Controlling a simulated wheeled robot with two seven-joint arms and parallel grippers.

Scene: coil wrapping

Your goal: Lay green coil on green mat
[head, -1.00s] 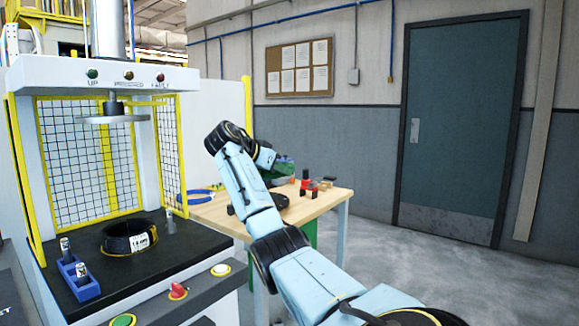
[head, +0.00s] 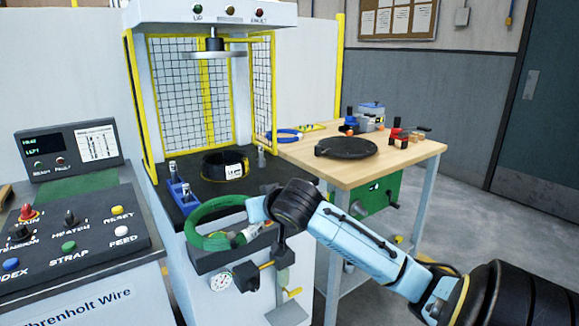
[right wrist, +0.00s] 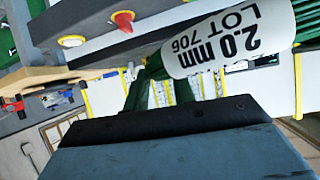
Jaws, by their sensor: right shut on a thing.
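The green coil (head: 204,242) hangs tilted in front of the press in the head view, partly hidden by my right arm. My right gripper (head: 246,230) is shut on the coil. In the right wrist view, green strands (right wrist: 135,97) run to the dark jaws, and a white label (right wrist: 228,45) reads "2.0 mm LOT 706". A flat green patch (head: 78,187), apparently the green mat, lies between the display and button panel at left. The coil is apart from it, to its right. My left gripper is not in view.
The press bed (head: 215,187) holds a black coil (head: 212,168) and a blue holder (head: 179,195). The button panel (head: 72,240) has raised knobs. A wooden bench (head: 375,168) at right carries a black disc (head: 346,148) and small parts.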

